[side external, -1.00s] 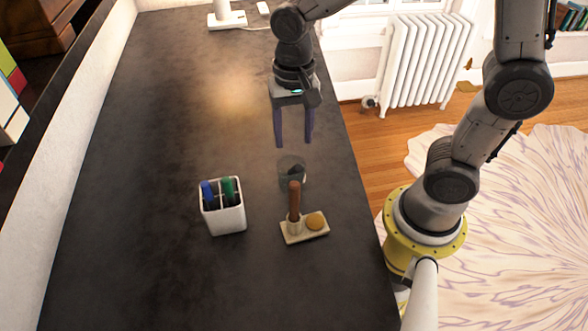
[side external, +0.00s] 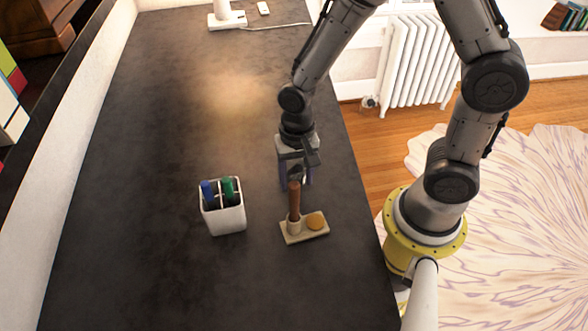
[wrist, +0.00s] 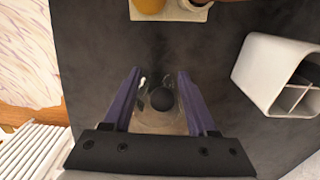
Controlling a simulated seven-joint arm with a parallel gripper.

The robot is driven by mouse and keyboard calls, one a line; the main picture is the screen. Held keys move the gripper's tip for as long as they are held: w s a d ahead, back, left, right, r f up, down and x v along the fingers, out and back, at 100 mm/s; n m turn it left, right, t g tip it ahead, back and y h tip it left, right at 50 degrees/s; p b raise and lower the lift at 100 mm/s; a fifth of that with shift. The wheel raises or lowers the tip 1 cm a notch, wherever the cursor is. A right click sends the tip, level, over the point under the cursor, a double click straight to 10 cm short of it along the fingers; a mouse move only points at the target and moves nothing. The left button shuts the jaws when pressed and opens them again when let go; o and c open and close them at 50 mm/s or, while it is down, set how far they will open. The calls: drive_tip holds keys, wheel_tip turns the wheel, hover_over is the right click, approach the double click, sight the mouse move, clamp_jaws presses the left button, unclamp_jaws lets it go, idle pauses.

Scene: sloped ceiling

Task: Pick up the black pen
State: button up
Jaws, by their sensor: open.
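I cannot clearly make out a black pen in either view. The white divided pen holder (side external: 226,220) on the dark table holds a blue marker (side external: 208,191) and a green marker (side external: 229,187); its edge also shows at the right of the wrist view (wrist: 262,72). I cannot tell whether the fingers touch the glass.
A small pale tray (side external: 304,236) stands just in front of my gripper, carrying an upright brown wooden handle (side external: 294,203) and a round tan piece (side external: 315,221). A white lamp base (side external: 227,19) is at the far end.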

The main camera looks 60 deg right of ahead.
sight(296, 168)
drive_tip(key=shift+f, duration=0.1)
clamp_jaws()
idle(0.5)
drive_tip(key=shift+w+r, duration=0.1)
drive_tip(key=shift+r, duration=0.45)
wheel_tip(296, 168, up, 2)
drive_tip(key=shift+r, duration=0.1)
drive_tip(key=s+d+r, duration=0.2)
drive_tip(key=s+r, duration=0.7)
drive_tip(key=s, duration=0.5)
drive_tip(key=shift+d+r, duration=0.3)
drive_tip(key=shift+r, duration=0.1)
